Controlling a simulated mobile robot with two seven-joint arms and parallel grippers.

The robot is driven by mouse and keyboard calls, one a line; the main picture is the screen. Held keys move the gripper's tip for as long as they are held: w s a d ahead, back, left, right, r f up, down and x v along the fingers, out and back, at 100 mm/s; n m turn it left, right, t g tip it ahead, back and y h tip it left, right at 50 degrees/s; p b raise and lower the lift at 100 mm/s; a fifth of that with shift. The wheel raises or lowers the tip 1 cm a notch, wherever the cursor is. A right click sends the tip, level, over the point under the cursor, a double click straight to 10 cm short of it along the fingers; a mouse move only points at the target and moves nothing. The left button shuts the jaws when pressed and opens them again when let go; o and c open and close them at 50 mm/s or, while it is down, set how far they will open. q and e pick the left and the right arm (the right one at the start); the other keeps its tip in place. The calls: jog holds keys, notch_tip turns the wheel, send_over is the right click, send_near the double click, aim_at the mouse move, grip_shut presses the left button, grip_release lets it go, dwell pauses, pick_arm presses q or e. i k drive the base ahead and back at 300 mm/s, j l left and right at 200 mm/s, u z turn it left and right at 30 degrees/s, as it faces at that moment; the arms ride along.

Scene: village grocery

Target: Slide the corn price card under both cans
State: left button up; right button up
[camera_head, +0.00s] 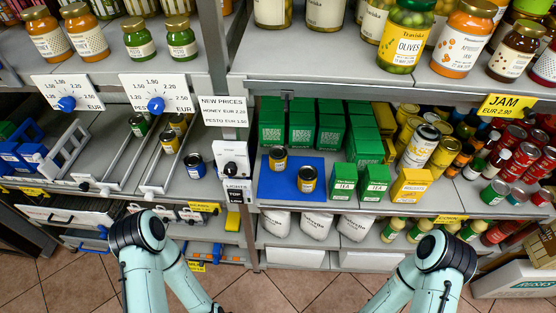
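Two small cans with yellow and dark labels stand upright on a flat blue mat on the middle shelf: one at the back (278,158), one nearer the front right (307,179). They stand apart. The blue mat (270,188) lies left of the green tea boxes.
Green boxes (302,124) and tea boxes (344,176) crowd the mat's back and right. A post with a black-knobbed white box (234,158) stands left of it. More cans (170,142) stand in the left lanes. White bags (315,224) fill the shelf below.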

aim_at(457, 219)
jog(key=z, duration=1.65)
